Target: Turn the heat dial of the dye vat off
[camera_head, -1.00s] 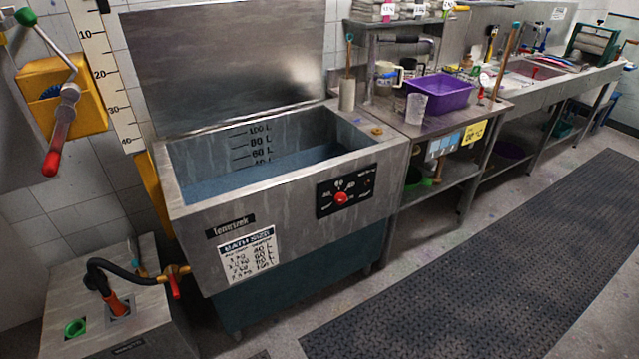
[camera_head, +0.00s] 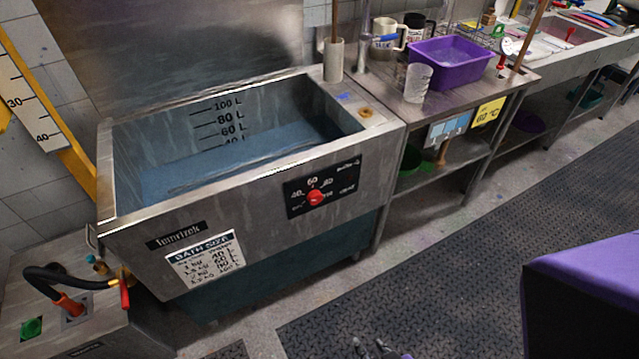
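The dye vat (camera_head: 250,185) is a steel tub on a dark teal base, left of centre, open at the top with blue liquid inside. Its heat dial (camera_head: 316,197) is a red knob on a black panel on the front. Numbers 40, 60 and 80 arc above the knob; its pointer seems to be near 60, but it is too small to be sure. Small dark tips, possibly my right gripper (camera_head: 375,348), show at the bottom edge, well below and apart from the dial. Their opening is unclear. My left gripper is out of view.
A steel table (camera_head: 400,95) with a purple basin (camera_head: 450,65), a clear beaker (camera_head: 417,82) and mugs stands right of the vat. A unit with a black hose (camera_head: 55,283) is at lower left. Ribbed floor matting (camera_head: 440,290) lies in front, with clear space before the dial.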

